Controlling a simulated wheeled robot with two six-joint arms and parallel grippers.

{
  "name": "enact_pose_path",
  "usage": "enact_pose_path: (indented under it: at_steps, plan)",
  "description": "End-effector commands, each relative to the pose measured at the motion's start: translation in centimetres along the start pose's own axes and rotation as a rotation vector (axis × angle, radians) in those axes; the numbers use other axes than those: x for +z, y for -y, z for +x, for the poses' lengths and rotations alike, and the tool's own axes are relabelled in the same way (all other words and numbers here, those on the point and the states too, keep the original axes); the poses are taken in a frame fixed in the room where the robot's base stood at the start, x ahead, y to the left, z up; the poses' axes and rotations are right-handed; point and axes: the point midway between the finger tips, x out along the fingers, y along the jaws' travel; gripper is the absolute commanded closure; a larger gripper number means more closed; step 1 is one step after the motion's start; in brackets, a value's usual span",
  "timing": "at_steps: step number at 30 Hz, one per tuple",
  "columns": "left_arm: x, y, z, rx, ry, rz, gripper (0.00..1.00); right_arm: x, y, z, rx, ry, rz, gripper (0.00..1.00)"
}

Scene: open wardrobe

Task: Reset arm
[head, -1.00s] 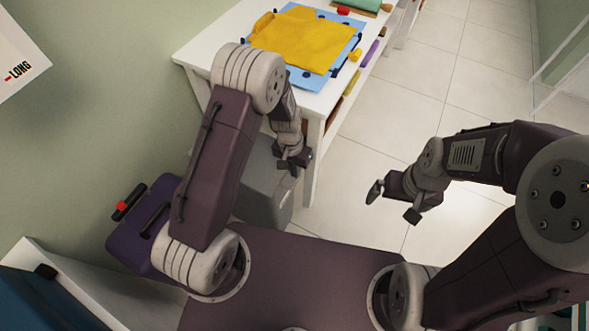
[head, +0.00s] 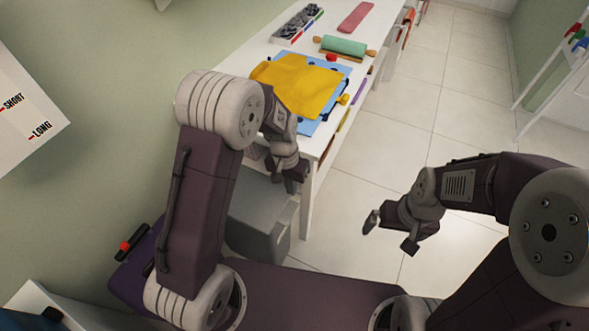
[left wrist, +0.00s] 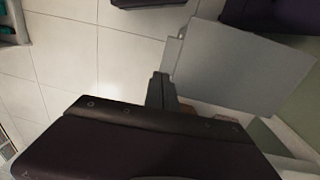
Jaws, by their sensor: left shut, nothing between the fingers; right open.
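My left arm is bent in front of the white table. Its gripper (head: 297,180) hangs beside the table's near end, above the grey box, with nothing held. In the left wrist view the left gripper's fingers (left wrist: 160,90) are together, with the grey box beyond them. My right gripper (head: 388,236) is open and empty over the tiled floor, to the right of the table and apart from everything.
The white table (head: 262,52) holds a yellow cloth (head: 300,84) on a blue mat (head: 341,92), a green rolling pin (head: 343,46) and a tray (head: 297,24). A grey box (head: 255,215) stands below its near end.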

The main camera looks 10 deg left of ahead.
Motion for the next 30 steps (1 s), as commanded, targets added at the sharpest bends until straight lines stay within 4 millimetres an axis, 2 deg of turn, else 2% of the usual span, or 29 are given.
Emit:
enact_pose_path:
  at_steps: [5,7,8,9,11,12,13,15,16,18,21,23,30]
  plan:
    - [0.0,0.0,0.0,0.000,0.000,0.000,1.00,0.0,0.0,0.0,0.000,0.000,0.000,0.00]
    - [-0.2,0.3,-1.2,-0.001,-0.010,-0.009,1.00,-0.1,0.0,-0.9,0.000,0.000,0.000,0.00]
    - [-0.6,0.5,-2.3,-0.002,-0.026,-0.015,1.00,-0.1,0.0,-1.4,0.000,0.000,0.000,0.00]
    - [-1.1,0.9,-4.6,-0.006,-0.060,-0.026,1.00,-0.2,0.1,-2.4,0.000,0.000,0.000,0.00]
    - [-0.5,1.7,-9.5,-0.015,-0.104,-0.053,1.00,-0.5,0.1,-4.6,0.000,0.000,0.000,0.00]
    - [0.9,2.3,-12.6,-0.025,-0.127,-0.074,1.00,-0.6,0.1,-6.1,0.000,0.000,0.000,0.00]
    - [2.3,2.7,-14.3,-0.034,-0.137,-0.093,1.00,-0.7,0.1,-6.9,0.000,-0.001,0.000,0.00]
    - [5.9,3.4,-17.1,-0.055,-0.152,-0.146,1.00,-0.9,0.2,-8.4,0.000,-0.001,0.000,0.00]
    - [7.5,3.5,-17.8,-0.064,-0.154,-0.170,1.00,-0.9,0.2,-8.9,0.000,-0.001,0.000,0.00]
    - [10.9,3.6,-17.9,-0.078,-0.146,-0.218,1.00,-1.0,0.2,-9.2,0.000,-0.001,0.000,0.00]
    - [14.0,3.3,-16.0,-0.085,-0.107,-0.260,1.00,-0.9,0.2,-8.6,0.000,0.000,0.000,0.00]
    - [14.6,3.3,-15.5,-0.088,-0.100,-0.286,1.00,-0.9,0.2,-8.5,0.000,0.000,0.000,0.00]
    - [14.2,3.4,-15.6,-0.088,-0.110,-0.305,1.00,-0.9,0.2,-8.5,0.000,0.000,0.000,0.00]
